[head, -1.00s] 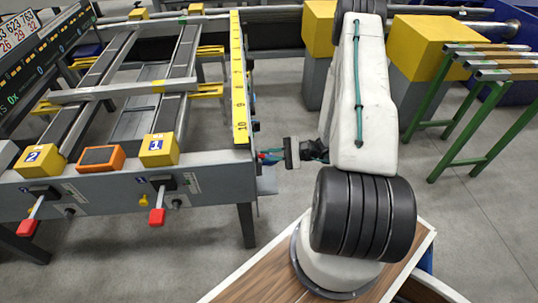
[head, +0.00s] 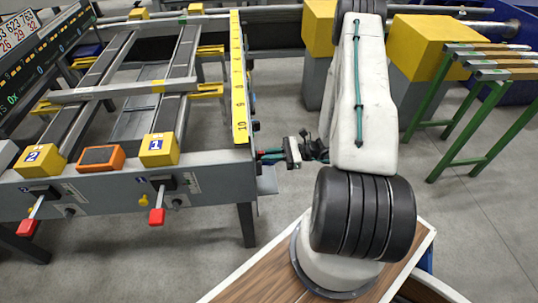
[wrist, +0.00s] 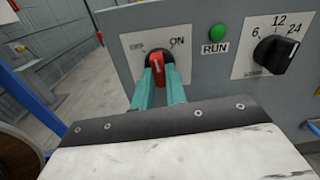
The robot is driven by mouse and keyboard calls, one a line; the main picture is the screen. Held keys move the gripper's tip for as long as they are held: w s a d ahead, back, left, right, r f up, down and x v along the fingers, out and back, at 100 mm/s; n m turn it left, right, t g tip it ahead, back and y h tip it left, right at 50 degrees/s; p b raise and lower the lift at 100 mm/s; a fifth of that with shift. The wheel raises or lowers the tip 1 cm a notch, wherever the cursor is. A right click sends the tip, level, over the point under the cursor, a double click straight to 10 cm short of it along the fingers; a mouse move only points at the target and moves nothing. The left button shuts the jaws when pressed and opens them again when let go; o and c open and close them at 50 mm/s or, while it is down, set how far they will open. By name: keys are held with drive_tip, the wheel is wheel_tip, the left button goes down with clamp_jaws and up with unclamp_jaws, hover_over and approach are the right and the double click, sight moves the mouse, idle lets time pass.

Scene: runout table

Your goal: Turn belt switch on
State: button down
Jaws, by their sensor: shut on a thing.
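The belt switch is a rotary switch with a red handle (wrist: 157,72) on a white plate marked OFF and ON, in the wrist view. The handle stands nearly upright in the picture, its top between the two labels and closer to ON. My gripper (wrist: 158,80) has its two teal fingers on either side of the red handle, shut on it. In the head view my gripper (head: 262,157) is at the right end of the table frame, and the switch itself is hidden there.
A green RUN button (wrist: 217,32) and a black dial (wrist: 277,52) with numbers sit right of the switch on the grey panel. The runout table (head: 210,185) has two red-tipped levers on its front. Green-legged racks (head: 465,110) stand at the right.

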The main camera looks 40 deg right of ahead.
drive_tip(key=shift+r+m, duration=0.1)
drive_tip(key=shift+m, duration=4.9)
drive_tip(key=c, duration=1.4)
unclamp_jaws()
drive_tip(key=shift+c, duration=0.2)
drive_tip(key=v, duration=0.8)
